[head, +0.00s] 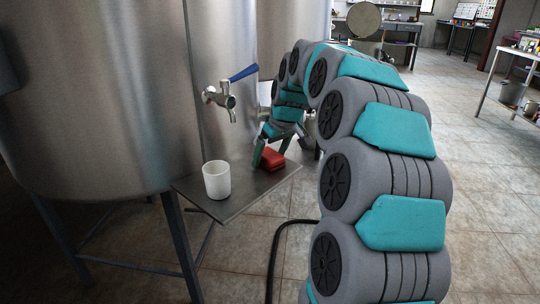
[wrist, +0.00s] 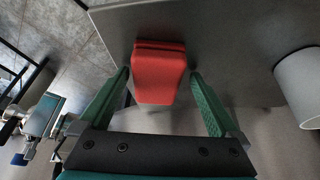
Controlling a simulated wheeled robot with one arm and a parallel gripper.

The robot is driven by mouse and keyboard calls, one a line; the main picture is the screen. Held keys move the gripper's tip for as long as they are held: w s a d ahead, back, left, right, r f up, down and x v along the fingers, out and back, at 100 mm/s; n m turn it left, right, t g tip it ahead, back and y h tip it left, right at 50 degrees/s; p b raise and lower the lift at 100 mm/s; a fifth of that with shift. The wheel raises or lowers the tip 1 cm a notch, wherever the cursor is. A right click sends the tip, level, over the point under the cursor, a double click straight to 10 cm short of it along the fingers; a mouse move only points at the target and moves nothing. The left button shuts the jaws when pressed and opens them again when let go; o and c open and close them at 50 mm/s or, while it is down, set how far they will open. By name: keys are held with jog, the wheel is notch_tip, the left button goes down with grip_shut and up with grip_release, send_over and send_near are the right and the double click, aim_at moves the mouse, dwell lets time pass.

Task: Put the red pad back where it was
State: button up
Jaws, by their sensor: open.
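The red pad (head: 273,159) lies on the small metal shelf (head: 243,194) below the tap, to the right of the white cup. In the wrist view the red pad (wrist: 159,73) sits between the two green fingers of my gripper (wrist: 161,82). The fingers are open, with a gap on either side of the pad. In the head view my gripper (head: 270,150) is just above and beside the pad, and its fingers partly hide it.
A white cup (head: 217,180) stands on the shelf to the left of the pad. A tap with a blue handle (head: 231,90) sticks out from the large steel tank (head: 100,90) above the shelf. The tiled floor to the right is mostly clear.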

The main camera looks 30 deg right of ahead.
jog(key=a+v, duration=0.1)
jog(key=v, duration=1.1)
jog(key=s+a+f+g, duration=0.3)
jog(key=s+a+f, duration=0.5)
jog(key=s+a, duration=0.4)
jog(key=s+a+f+g, duration=0.1)
jog(key=s+f, duration=0.3)
jog(key=s, duration=0.4)
jog(key=s+a+f+m+g, duration=0.1)
jog(key=s+a+f, duration=0.1)
jog(key=s+f, duration=0.3)
jog(key=s+a+f+m+g, duration=0.1)
jog(key=s+f, duration=0.4)
jog(key=s, duration=0.6)
jog(key=shift+a+h+b, duration=0.35)
jog(key=shift+a+h, duration=0.05)
jog(key=shift+a, duration=0.1)
jog(key=shift+s+f, duration=0.1)
